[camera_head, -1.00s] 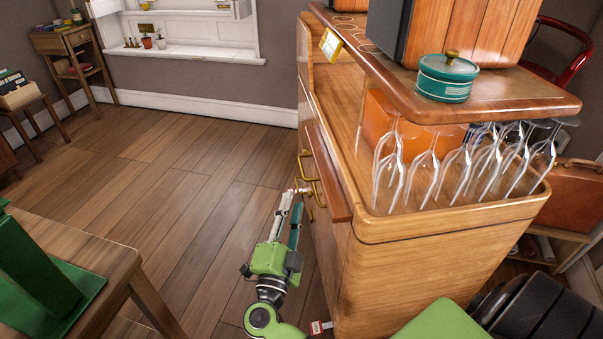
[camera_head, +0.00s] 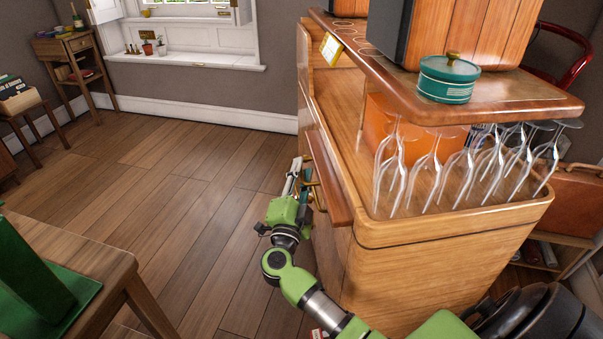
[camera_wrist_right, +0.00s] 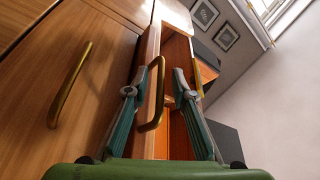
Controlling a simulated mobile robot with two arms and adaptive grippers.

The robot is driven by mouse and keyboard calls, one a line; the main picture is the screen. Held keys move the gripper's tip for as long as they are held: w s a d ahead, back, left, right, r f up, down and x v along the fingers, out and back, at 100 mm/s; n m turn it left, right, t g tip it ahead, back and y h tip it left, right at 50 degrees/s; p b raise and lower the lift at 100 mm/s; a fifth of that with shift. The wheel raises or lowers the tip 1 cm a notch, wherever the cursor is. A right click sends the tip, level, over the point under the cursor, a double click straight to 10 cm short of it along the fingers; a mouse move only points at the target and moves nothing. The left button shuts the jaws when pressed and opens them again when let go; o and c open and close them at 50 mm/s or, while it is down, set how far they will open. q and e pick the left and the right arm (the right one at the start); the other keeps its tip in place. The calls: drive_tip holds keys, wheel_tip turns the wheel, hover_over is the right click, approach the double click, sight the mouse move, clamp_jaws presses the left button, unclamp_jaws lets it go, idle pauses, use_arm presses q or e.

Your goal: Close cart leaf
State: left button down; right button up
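The wooden cart (camera_head: 440,260) stands at the right of the head view. A reddish-brown leaf or panel (camera_head: 328,182) juts from its left side. In the right wrist view, a wooden panel (camera_wrist_right: 147,75) stands nearly edge-on beside an open gap. A brass handle (camera_wrist_right: 157,95) on it lies between the fingers of my right gripper (camera_wrist_right: 160,100). The fingers are apart; I see no grip on the handle. In the head view my right gripper (camera_head: 297,178) is at the cart's left side, partly hiding its handles. My left gripper is out of view.
Stemmed glasses (camera_head: 465,165) hang under the cart's top shelf, and a teal tin (camera_head: 447,78) stands on it. A second brass handle (camera_wrist_right: 70,85) is on the flat front in the wrist view. A wooden table (camera_head: 95,255) stands at the left; floor between is clear.

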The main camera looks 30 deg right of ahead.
sight(320, 171)
clamp_jaws()
drive_tip(key=d+p, duration=0.1)
drive_tip(key=s+d, duration=0.1)
drive_tip(key=s+d+p, duration=0.1)
drive_tip(key=d, duration=0.1)
drive_tip(key=shift+p, duration=0.35)
drive_tip(key=shift+d, duration=0.1)
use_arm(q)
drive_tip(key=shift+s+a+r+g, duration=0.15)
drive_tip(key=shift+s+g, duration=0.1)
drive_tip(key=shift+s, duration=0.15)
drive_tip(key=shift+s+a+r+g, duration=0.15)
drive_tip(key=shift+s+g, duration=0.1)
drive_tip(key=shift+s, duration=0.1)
use_arm(e)
unclamp_jaws()
drive_tip(key=shift+d, duration=0.1)
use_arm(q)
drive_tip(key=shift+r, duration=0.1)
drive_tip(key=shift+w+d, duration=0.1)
